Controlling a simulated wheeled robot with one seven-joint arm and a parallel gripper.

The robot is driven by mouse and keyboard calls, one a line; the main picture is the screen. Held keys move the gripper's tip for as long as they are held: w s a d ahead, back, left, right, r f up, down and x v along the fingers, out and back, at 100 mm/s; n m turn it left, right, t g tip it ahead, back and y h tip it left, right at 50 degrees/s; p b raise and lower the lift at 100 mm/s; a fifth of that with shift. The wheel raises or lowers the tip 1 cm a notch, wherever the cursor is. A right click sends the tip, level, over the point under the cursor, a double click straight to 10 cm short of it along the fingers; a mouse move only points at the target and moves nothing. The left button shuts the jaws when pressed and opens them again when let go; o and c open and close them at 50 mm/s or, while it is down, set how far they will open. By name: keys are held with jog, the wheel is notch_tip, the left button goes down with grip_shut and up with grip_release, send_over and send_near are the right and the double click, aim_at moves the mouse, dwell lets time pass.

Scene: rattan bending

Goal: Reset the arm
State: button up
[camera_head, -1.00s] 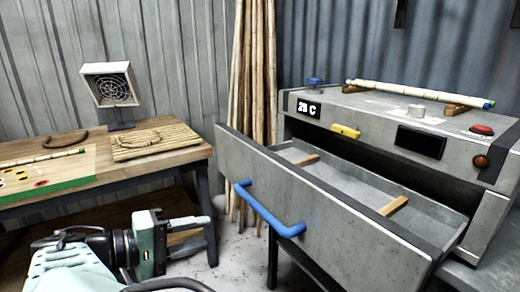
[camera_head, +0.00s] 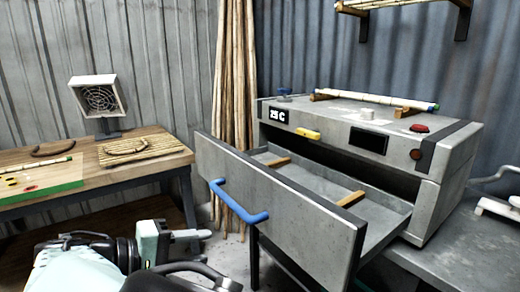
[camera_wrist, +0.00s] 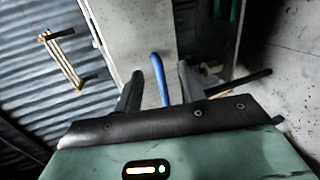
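My gripper (camera_head: 192,235) is at the lower left of the head view, with its pale green body beside it. In the wrist view its two dark fingers (camera_wrist: 158,82) are apart, with nothing seen held between them. The blue drawer handle (camera_head: 238,203) is to the right of and above my gripper, apart from it in the head view. The handle also shows beyond the fingers in the wrist view (camera_wrist: 160,75). The drawer (camera_head: 300,222) of the grey heating box (camera_head: 430,160) is pulled open, with two wooden strips inside.
A workbench (camera_head: 165,165) at the left carries a fan (camera_head: 100,97), a slatted board (camera_head: 150,150) and a green-edged board (camera_head: 50,191). Tall canes (camera_head: 236,70) lean on the wall. A cane (camera_head: 375,99) rests on the box. A shelf (camera_head: 395,5) hangs above.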

jog(key=w+d+f+g+y, duration=0.1)
jog(key=d+g+y, duration=0.4)
jog(key=d, duration=0.8)
jog(key=s+d+r+g+y, duration=0.1)
jog(key=s+d+y, duration=0.3)
jog(key=s, duration=0.6)
jog(key=s+d+r+g+y+p, duration=0.1)
jog(key=s+d+y, duration=0.3)
jog(key=s+d, duration=0.5)
jog(key=shift+s+d+r+g+p, duration=0.3)
jog(key=shift+s+r+g, duration=0.15)
jog(key=shift+r, duration=0.35)
